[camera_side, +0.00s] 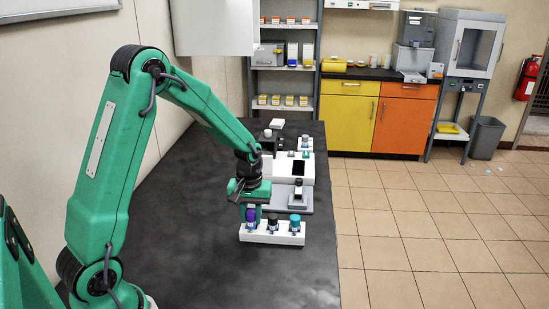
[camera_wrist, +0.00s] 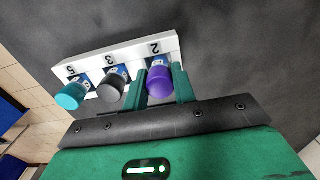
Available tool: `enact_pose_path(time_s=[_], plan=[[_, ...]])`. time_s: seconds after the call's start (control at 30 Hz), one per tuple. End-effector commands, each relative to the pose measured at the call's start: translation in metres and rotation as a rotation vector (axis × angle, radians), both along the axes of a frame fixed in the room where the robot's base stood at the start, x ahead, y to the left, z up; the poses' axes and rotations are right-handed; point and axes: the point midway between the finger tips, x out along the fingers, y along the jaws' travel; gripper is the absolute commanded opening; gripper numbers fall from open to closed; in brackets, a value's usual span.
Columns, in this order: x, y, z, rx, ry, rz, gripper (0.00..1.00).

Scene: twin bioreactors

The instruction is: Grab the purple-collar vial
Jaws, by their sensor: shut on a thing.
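The purple-collar vial (camera_wrist: 159,80) stands in the slot marked 2 of a white rack (camera_wrist: 88,55). My gripper (camera_wrist: 162,84) is shut on this vial, with one green finger on each side of it. In the side view the purple vial (camera_side: 251,215) is at the left end of the rack (camera_side: 270,236), below my gripper (camera_side: 250,209). The vial appears upright in the rack; whether its base is lifted at all I cannot tell.
A black-collar vial (camera_wrist: 111,88) and a teal-collar vial (camera_wrist: 72,95) stand beside it in the slots marked 3 and 5. White bioreactor equipment (camera_side: 292,170) stands behind the rack. The dark table (camera_side: 200,260) is bare at the left and front.

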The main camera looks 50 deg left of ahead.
Motion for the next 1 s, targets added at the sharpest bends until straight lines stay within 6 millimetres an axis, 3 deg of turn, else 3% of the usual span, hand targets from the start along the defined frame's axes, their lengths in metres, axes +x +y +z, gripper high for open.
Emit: enact_pose_path(time_s=[0.27, 0.7, 1.0], plan=[[0.001, 0.000, 0.034, 0.002, -0.006, 0.000, 0.05], [-0.021, -0.073, 0.079, 0.001, -0.005, -0.005, 0.05], [-0.031, -0.105, 0.099, 0.000, -0.001, -0.002, 0.05]])
